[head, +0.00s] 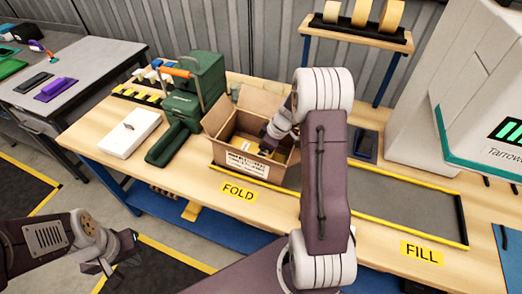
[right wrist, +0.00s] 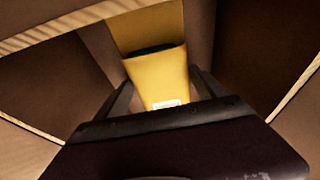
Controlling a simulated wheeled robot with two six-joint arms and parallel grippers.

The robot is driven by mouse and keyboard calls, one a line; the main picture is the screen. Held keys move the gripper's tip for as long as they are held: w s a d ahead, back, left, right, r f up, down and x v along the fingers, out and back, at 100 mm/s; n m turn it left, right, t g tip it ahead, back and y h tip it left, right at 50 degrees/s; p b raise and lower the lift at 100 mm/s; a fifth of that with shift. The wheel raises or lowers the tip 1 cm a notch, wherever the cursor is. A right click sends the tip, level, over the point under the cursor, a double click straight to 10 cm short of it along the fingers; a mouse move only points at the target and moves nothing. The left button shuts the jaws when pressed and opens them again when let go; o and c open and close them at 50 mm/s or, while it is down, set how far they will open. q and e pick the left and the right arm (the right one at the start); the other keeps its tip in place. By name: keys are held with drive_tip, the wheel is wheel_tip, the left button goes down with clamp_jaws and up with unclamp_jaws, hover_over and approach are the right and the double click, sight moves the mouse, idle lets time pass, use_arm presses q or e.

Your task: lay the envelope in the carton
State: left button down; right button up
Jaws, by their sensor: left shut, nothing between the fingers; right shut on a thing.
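The open brown carton (head: 225,146) stands on the workbench with its flaps spread. My right arm reaches down into it, and the right gripper (head: 268,134) is at its opening. In the right wrist view the right gripper (right wrist: 162,100) is shut on the yellow envelope (right wrist: 158,78), which has a small white label. The envelope is between the carton's brown walls (right wrist: 60,85); whether it touches the bottom I cannot tell. My left gripper (head: 103,268) is shut and empty, low at the left, away from the bench.
A green tape machine (head: 195,85) and a white box (head: 130,132) stand left of the carton. A grey mat (head: 390,195) with yellow edging lies to the right. A tape rack (head: 360,35) and a large white machine (head: 420,90) are behind.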

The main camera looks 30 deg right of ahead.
drive_tip(key=shift+s+a+f, duration=0.1)
drive_tip(key=shift+s+f, duration=0.15)
drive_tip(key=shift+f, duration=0.1)
drive_tip(key=o, duration=2)
drive_tip(key=shift+c, duration=0.2)
drive_tip(key=shift+w+d+r, duration=0.1)
drive_tip(key=shift+w+d, duration=0.05)
drive_tip(key=shift+d, duration=0.05)
drive_tip(key=shift+c, duration=0.7)
drive_tip(key=shift+r, duration=0.2)
wheel_tip(320, 180, up, 15)
drive_tip(key=p, duration=1)
